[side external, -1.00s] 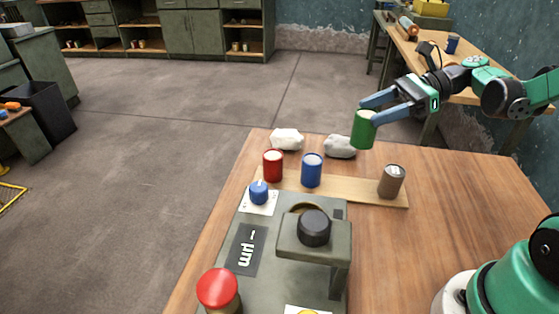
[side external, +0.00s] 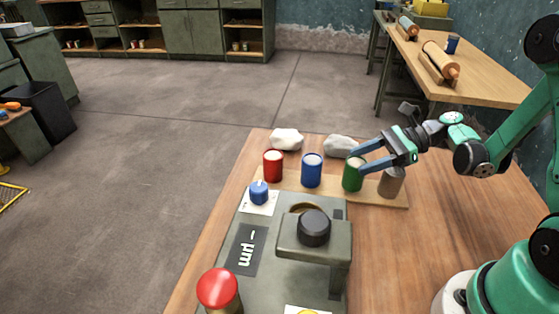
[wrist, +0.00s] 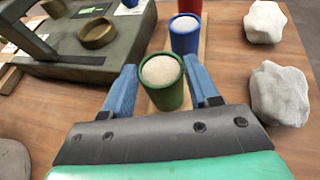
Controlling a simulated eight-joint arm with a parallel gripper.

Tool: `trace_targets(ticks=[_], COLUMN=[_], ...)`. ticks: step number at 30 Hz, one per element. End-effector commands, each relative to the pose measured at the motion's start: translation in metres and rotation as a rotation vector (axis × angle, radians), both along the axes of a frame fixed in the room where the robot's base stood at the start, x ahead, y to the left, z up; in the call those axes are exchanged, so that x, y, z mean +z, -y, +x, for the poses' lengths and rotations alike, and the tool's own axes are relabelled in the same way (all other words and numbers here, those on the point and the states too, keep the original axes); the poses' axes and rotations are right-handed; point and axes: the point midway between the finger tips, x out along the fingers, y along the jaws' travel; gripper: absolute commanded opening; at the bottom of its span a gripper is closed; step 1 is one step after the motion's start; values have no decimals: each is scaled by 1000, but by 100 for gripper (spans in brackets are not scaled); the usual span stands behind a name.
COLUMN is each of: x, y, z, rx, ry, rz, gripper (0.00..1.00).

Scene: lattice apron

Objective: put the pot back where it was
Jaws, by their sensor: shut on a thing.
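The green pot (side external: 352,174) is at the wooden board (side external: 333,189), between the blue pot (side external: 312,170) and the brown pot (side external: 391,182). My gripper (side external: 357,165) is shut on the green pot, with one blue finger on each side of it. In the wrist view the green pot (wrist: 163,80) stands upright between the fingers, its pale top showing. I cannot tell whether its base touches the board. The red pot (side external: 273,165) stands at the board's left end.
Two pale rocks, one left (side external: 287,139) and one right (side external: 339,146), lie behind the board. A grey-green machine (side external: 315,245) with a black knob, a blue knob (side external: 259,192) and a red button (side external: 218,288) stands in front. The table's right side is clear.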

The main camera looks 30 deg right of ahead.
Motion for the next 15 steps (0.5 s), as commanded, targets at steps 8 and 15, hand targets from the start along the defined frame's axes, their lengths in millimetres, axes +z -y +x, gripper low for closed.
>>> trace_targets(ticks=[8, 15], x=[-4, -11], y=[0, 0], z=[0, 0], rx=[0, 1], ry=[0, -1], rz=[0, -2], gripper=[0, 0])
